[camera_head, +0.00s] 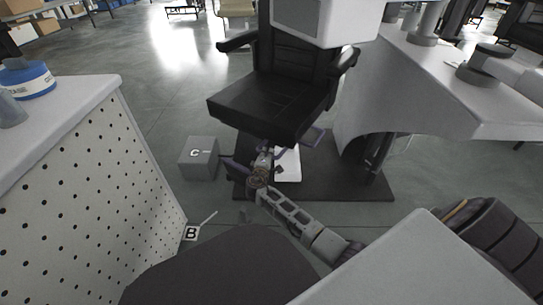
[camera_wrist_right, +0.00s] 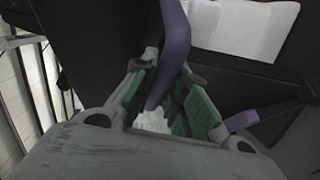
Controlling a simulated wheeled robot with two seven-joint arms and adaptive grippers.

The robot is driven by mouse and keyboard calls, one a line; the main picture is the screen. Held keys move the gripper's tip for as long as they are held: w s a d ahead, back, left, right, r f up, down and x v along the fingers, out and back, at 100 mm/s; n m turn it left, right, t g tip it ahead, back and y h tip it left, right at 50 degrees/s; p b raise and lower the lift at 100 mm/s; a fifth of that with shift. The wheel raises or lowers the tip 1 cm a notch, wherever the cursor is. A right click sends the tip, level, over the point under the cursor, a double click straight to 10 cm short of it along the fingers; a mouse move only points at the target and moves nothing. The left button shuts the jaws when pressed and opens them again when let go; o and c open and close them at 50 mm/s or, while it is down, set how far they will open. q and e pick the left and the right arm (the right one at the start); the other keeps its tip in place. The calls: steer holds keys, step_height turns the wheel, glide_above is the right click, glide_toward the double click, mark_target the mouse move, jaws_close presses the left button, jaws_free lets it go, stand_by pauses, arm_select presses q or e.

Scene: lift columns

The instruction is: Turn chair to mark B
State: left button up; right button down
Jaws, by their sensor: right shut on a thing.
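The black chair (camera_head: 268,100) has its seat above a dark base plate (camera_head: 320,184), with purple bars (camera_head: 314,137) low under the seat. My right gripper (camera_head: 262,162) reaches in under the front of the seat. In the right wrist view its green-padded fingers (camera_wrist_right: 168,78) are shut on a purple bar (camera_wrist_right: 173,40) of the chair. My left gripper is not in view.
A grey box marked C (camera_head: 198,157) stands on the floor left of the chair. A perforated-sided white table (camera_head: 85,170) fills the left. A white counter (camera_head: 440,80) stands at the right, close to the chair. Open floor (camera_head: 170,85) lies behind the box.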

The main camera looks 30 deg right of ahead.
steer(key=shift+m+g+h, duration=0.8)
steer(key=shift+m+h, duration=0.1)
steer(key=shift+w+a+f, duration=0.1)
steer(key=shift+w+a, duration=1.85)
steer(key=shift+a, duration=0.3)
steer(key=c, duration=1.4)
jaws_free()
steer(key=shift+v, duration=3.75)
